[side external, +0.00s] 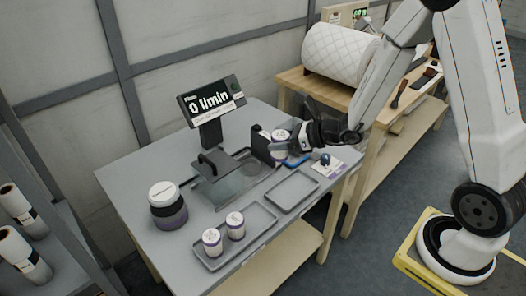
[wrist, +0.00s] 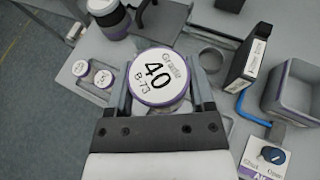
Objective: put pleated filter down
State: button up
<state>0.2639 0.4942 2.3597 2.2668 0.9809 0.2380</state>
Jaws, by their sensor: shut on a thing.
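The pleated filter (side external: 280,135) is a short round canister with a white top and a purple rim. The filter's underside is hidden. Two similar canisters (side external: 212,243) stand in the left tray (side external: 238,255).
An empty tray (side external: 292,191) lies at the table's front right. A round grey port (wrist: 210,60) sits beside the filter. A knob plate (side external: 327,166) and blue hose are at the right. A white-lidded jar (side external: 167,203) and a display (side external: 211,101) reading "0 l/min" stand left.

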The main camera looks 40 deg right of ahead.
aim_at(275, 132)
jog(key=r, duration=0.3)
jog(key=w+r+m+h, duration=0.1)
jog(key=r, duration=0.2)
jog(key=w+r+m+h, duration=0.1)
jog(key=r, duration=0.2)
jog(key=shift+t, duration=0.4)
jog(key=shift+r+h, duration=0.3)
jog(key=shift+r, duration=0.35)
jog(key=shift+s+f, duration=0.15)
jog(key=shift+f, duration=0.3)
jog(key=s+a+f+n+g+y, duration=0.3)
jog(key=s+f+n+y, duration=0.1)
jog(key=s+f, duration=0.3)
jog(key=s+a+f+n+g+y, duration=0.3)
jog(key=s+f+n+y, duration=0.1)
jog(key=s+f, duration=0.3)
jog(key=shift+s+a+f+n, duration=0.15)
jog(key=shift+s+a+n, duration=0.25)
jog(key=shift+s, duration=0.65)
